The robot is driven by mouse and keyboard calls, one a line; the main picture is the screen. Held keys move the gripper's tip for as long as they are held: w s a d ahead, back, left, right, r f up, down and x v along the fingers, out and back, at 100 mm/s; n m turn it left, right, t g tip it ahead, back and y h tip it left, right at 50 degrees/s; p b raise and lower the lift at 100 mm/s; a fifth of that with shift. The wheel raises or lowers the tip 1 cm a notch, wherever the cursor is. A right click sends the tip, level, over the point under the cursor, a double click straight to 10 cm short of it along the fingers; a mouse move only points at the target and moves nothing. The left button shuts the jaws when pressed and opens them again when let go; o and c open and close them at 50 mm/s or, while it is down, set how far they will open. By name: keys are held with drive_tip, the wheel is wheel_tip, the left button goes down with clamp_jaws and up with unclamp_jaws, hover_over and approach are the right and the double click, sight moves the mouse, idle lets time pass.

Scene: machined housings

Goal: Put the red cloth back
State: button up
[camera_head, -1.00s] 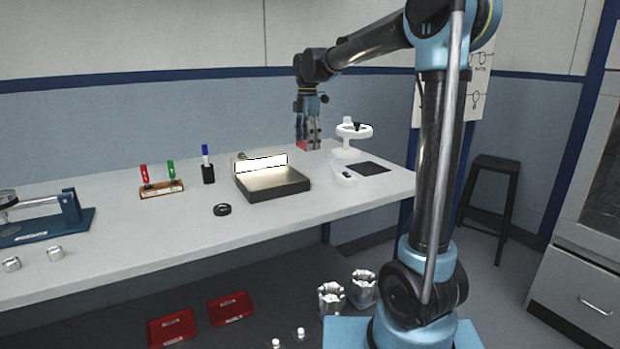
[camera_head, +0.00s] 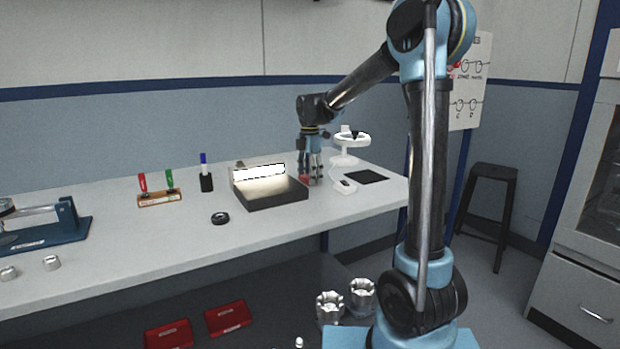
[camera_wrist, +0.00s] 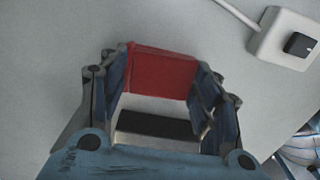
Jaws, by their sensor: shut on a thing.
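The red cloth (camera_wrist: 160,73) shows in the wrist view as a flat red patch between the fingers of my gripper (camera_wrist: 161,92). My gripper is shut on it, with a blue finger on each side. In the head view my gripper (camera_head: 311,181) points down low over the bench, just right of the dark box with the lit panel. Only a little of the red cloth (camera_head: 304,179) shows there, the rest hidden by the fingers. I cannot tell whether the cloth touches the bench.
The dark box (camera_head: 272,191) is close on the left. A white switch box (camera_head: 345,186), a white ring-topped stand (camera_head: 346,158) and a black mat (camera_head: 366,176) are on the right. A black ring (camera_head: 220,218) lies in front. The bench (camera_head: 285,234) is clear near its front edge.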

drive_tip(key=shift+f, duration=0.2)
drive_tip(key=o, duration=1.1)
wheel_tip(320, 180, up, 12)
drive_tip(key=shift+d+r, duration=0.1)
drive_tip(key=shift+d, duration=0.05)
